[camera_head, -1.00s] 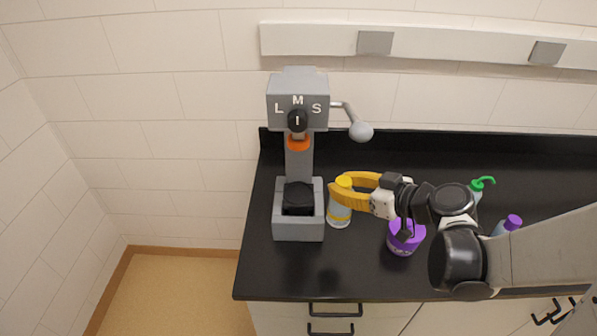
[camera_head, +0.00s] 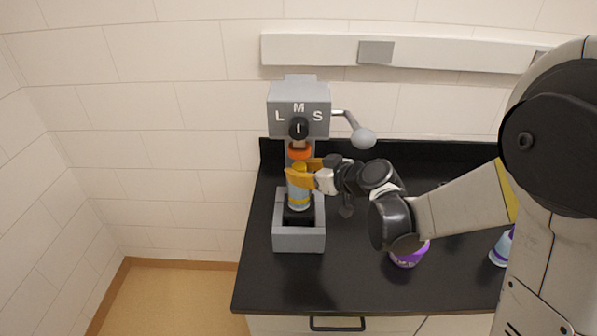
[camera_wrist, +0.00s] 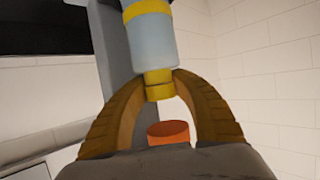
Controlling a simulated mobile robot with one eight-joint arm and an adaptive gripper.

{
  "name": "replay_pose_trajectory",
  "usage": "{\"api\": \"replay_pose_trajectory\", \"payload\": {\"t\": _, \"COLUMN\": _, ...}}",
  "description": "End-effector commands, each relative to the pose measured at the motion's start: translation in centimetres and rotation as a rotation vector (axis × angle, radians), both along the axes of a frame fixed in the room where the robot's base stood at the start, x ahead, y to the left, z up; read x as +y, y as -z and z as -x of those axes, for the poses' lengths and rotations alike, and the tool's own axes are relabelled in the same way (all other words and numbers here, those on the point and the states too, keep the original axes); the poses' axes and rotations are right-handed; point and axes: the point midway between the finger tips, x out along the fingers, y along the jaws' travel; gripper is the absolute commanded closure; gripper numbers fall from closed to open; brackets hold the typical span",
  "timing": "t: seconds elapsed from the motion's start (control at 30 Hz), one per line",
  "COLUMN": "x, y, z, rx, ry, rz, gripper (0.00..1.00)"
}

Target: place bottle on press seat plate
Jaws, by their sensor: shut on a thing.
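The bottle (camera_head: 299,192) is pale blue and clear with yellow bands and a yellow cap. My gripper (camera_head: 303,173) is shut on its cap end and holds it upright over the press. In the wrist view the bottle (camera_wrist: 151,42) shows between the yellow fingers (camera_wrist: 160,90). The grey press (camera_head: 299,105) stands at the counter's left end. Its black seat plate (camera_head: 297,216) sits in the grey base (camera_head: 299,240), just below the bottle. I cannot tell whether the bottle touches the plate. The orange press head (camera_head: 299,150) is just above the cap, and shows in the wrist view (camera_wrist: 168,132).
A lever with a grey ball (camera_head: 363,139) sticks out at the press's right. A purple container (camera_head: 408,257) stands below my arm, and another bottle (camera_head: 502,250) is partly hidden further right. The black counter (camera_head: 268,285) is clear at its front left.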

Motion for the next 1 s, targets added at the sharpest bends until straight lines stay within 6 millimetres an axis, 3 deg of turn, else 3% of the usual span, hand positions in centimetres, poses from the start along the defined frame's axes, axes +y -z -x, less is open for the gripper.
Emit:
{"api": "replay_pose_trajectory", "payload": {"t": 0.2, "x": 0.0, "y": 0.1, "z": 0.0, "rx": 0.0, "ry": 0.0, "rz": 0.0, "gripper": 1.0}}
{"api": "replay_pose_trajectory", "payload": {"t": 0.23, "x": 0.0, "y": 0.1, "z": 0.1, "rx": 0.001, "ry": 0.0, "rz": 0.001, "gripper": 0.67}}
{"api": "replay_pose_trajectory", "payload": {"t": 0.3, "x": 0.0, "y": 0.1, "z": 0.1, "rx": 0.001, "ry": 0.0, "rz": 0.001, "gripper": 0.48}}
{"api": "replay_pose_trajectory", "payload": {"t": 0.67, "x": -0.2, "y": -0.3, "z": 0.2, "rx": 0.001, "ry": 0.0, "rz": 0.001, "gripper": 0.48}}
{"api": "replay_pose_trajectory", "payload": {"t": 1.0, "x": -4.4, "y": -3.0, "z": 4.6, "rx": 0.001, "ry": 0.004, "rz": -0.001, "gripper": 0.48}}
